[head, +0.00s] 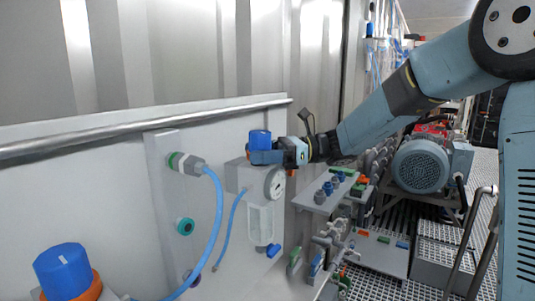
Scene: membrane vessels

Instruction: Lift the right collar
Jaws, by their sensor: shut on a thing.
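The right collar, a blue ribbed cap (260,136), sits on top of a light grey regulator unit (240,178) on the white wall panel. My gripper (264,156) reaches in from the right and is shut on this collar, low on its side. The cap's upper part shows above the fingers. The fingers hide its lower edge, so I cannot tell whether there is a gap under it. The unit has a round gauge (277,183) and a clear bowl (261,224) below.
A blue cap (62,268) on an orange ring stands at the lower left. Blue hoses (217,222) hang from panel fittings. A metal rail (140,126) runs above the panel. A grey shelf with fittings (323,194) and a motor (420,165) are at right.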

